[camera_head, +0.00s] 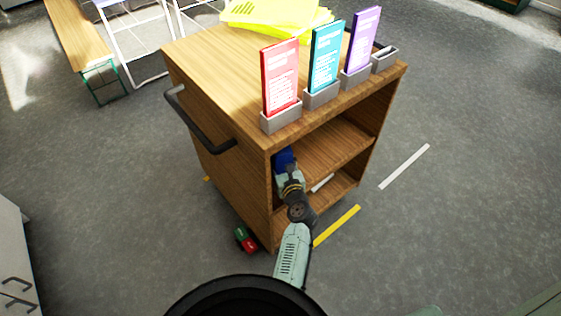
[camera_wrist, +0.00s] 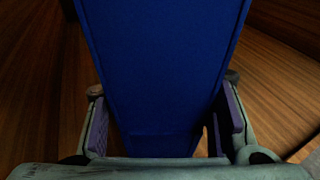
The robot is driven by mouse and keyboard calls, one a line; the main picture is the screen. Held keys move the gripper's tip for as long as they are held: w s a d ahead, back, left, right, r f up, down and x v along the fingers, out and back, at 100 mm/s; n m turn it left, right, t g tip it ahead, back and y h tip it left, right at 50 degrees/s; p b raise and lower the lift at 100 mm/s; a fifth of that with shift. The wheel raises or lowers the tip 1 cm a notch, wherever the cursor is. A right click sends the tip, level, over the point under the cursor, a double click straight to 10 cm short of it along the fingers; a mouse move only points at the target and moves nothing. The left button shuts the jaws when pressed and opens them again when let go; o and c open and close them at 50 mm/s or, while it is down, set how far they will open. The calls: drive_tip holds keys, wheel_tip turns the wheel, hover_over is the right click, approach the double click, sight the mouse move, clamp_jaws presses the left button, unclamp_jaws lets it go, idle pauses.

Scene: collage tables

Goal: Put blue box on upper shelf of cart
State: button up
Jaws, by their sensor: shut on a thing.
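The wooden cart (camera_head: 222,160) stands in the middle of the head view, with an open front and inner shelves. A blue box (camera_head: 283,158) shows inside the left of the upper opening, partly hidden by my arm and the cart's side. My gripper (camera_wrist: 163,128) is shut on the blue box, which also fills the middle of the wrist view (camera_wrist: 158,70). The gripper's purple pads lie on both sides of the box. The upper shelf (camera_head: 335,145) shows bare wood to the right. Whether the box touches that shelf cannot be told.
Red (camera_head: 281,78), teal (camera_head: 325,62) and purple (camera_head: 363,42) cards stand in grey holders along the cart top's front edge. Yellow trays (camera_head: 270,12) lie behind them. A black handle (camera_head: 195,125) juts from the cart's left side. A green and red object (camera_head: 245,240) lies on the floor.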

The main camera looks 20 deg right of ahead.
drive_tip(key=o, duration=1.3)
